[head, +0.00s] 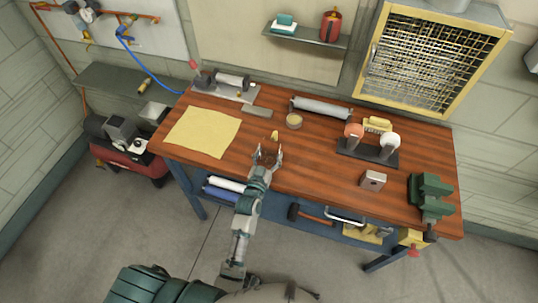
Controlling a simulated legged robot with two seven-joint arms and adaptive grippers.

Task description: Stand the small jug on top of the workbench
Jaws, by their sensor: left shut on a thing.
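The wooden-topped workbench (315,175) stands against the wall across the middle of the head view. My left gripper (268,151) is over its front edge, left of the middle. It is shut on a small, dark brownish thing (268,158), which I take to be the small jug. Its outline blends with the wood, and the fingers partly hide it. I cannot tell whether it touches the top. A small yellow piece (274,135) shows just beyond the fingertips. My right gripper is not in view.
A yellow cloth (203,132) lies left of the gripper, and a round tin (294,121) behind it. The top between gripper and stand is clear.

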